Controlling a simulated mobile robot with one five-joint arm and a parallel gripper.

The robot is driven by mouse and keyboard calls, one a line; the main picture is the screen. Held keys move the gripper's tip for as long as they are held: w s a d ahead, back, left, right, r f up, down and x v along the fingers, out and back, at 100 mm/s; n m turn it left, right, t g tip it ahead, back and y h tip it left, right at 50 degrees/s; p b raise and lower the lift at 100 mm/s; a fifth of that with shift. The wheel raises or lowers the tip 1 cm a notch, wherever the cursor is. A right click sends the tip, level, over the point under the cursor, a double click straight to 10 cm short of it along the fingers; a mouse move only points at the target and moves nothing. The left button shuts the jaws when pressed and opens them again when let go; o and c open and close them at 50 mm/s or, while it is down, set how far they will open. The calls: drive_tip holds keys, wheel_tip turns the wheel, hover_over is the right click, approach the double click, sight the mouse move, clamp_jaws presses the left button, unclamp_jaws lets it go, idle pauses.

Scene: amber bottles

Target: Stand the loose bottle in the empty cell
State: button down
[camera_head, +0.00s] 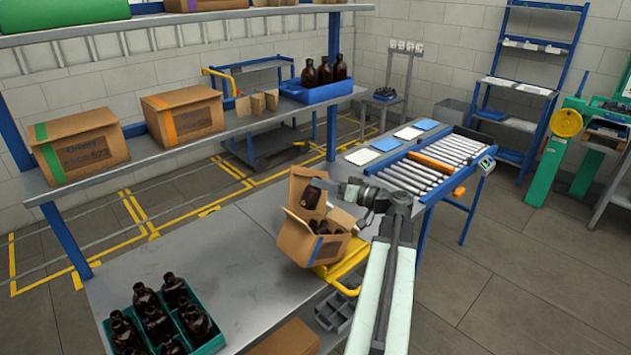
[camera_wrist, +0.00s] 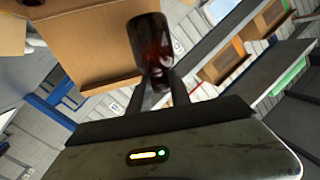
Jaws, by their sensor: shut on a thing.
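A dark amber bottle (camera_wrist: 149,42) is held between the fingers of my gripper (camera_wrist: 158,88) in the wrist view. In the head view my gripper (camera_head: 327,184) is over the open cardboard box (camera_head: 298,241), and the held bottle (camera_head: 310,196) shows dark at its tip against a raised flap. Dark bottle tops (camera_head: 321,228) show inside the box. The box sits tilted beside a yellow frame, its flaps open. In the wrist view brown cardboard (camera_wrist: 95,45) lies behind the bottle. I cannot make out the empty cell in either view.
A teal crate (camera_head: 219,342) of dark bottles stands on the steel bench (camera_head: 240,255) at the lower left. The bench between crate and box is clear. A shelf above carries two closed cartons (camera_head: 80,143) and a blue tray (camera_head: 322,93) with bottles. A roller conveyor (camera_head: 430,168) lies behind.

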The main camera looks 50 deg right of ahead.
sight(313, 207)
drive_tip(key=shift+w+a+f+b, duration=0.15)
drive_tip(key=shift+a+f+b, duration=0.1)
drive_tip(key=shift+f+b, duration=0.3)
drive_tip(key=a+f+b, duration=0.1)
drive_tip(key=f+b, duration=0.1)
drive_tip(key=a+f+b, duration=0.2)
drive_tip(key=f+b, duration=0.1)
drive_tip(key=shift+f+b, duration=0.35)
drive_tip(key=shift+a+f+b, duration=0.45)
drive_tip(key=shift+f+b, duration=0.1)
